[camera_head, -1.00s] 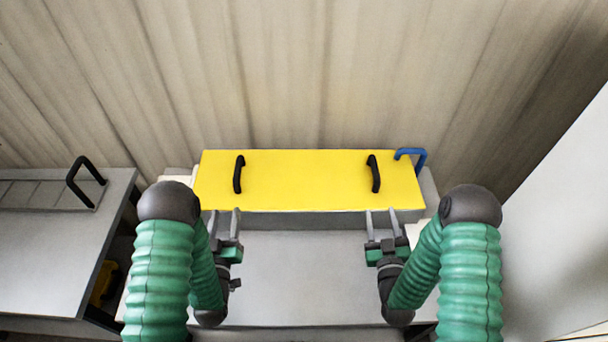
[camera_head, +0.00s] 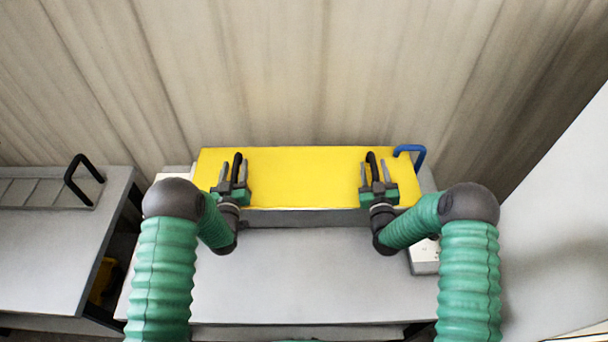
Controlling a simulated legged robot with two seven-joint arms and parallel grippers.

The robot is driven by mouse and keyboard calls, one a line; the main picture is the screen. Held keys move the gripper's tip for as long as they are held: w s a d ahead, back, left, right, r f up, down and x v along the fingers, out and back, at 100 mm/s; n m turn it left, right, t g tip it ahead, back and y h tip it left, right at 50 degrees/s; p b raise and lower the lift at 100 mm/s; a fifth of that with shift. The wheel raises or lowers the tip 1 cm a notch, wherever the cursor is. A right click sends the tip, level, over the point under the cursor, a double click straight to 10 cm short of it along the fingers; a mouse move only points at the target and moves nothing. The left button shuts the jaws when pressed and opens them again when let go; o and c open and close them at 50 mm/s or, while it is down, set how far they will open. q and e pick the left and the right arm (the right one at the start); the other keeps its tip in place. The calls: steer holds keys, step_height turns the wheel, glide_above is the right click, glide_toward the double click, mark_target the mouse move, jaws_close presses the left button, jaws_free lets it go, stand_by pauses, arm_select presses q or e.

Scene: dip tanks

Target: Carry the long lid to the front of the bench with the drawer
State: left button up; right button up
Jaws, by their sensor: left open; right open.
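The long yellow lid (camera_head: 305,178) lies at the back of the grey bench (camera_head: 300,280), against the panelled wall side. It has two black handles, a left one (camera_head: 237,163) and a right one (camera_head: 371,160). My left gripper (camera_head: 232,172) is open, with its fingers on either side of the left handle. My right gripper (camera_head: 376,173) is open, with its fingers on either side of the right handle. The grippers hide the lower parts of both handles. No drawer can be made out clearly on the benches.
A blue handle (camera_head: 419,155) stands at the lid's right end. A second bench (camera_head: 50,250) at the left carries a grey panel with a black handle (camera_head: 72,182). A white box (camera_head: 424,258) sits at the right. The bench's front half is clear.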

arm_select(q)
steer(key=shift+w+d+r, duration=0.1)
steer(key=shift+w+d, duration=0.05)
steer(key=shift+d, duration=0.15)
arm_select(e)
steer(key=shift+w+d, duration=0.15)
steer(key=shift+d, duration=0.2)
arm_select(q)
steer(key=shift+c, duration=0.2)
arm_select(e)
steer(key=shift+a, duration=0.1)
steer(key=shift+c, duration=0.2)
arm_select(q)
steer(key=shift+a, duration=0.2)
steer(key=shift+c, duration=1.2)
arm_select(e)
steer(key=shift+a, duration=0.1)
steer(key=shift+c, duration=1.2)
arm_select(q)
steer(key=shift+a, duration=0.15)
steer(key=c, duration=0.5)
arm_select(e)
steer(key=shift+a, duration=0.2)
steer(key=c, duration=0.5)
arm_select(q)
jaws_close()
arm_select(e)
jaws_close()
steer(key=shift+d, duration=0.1)
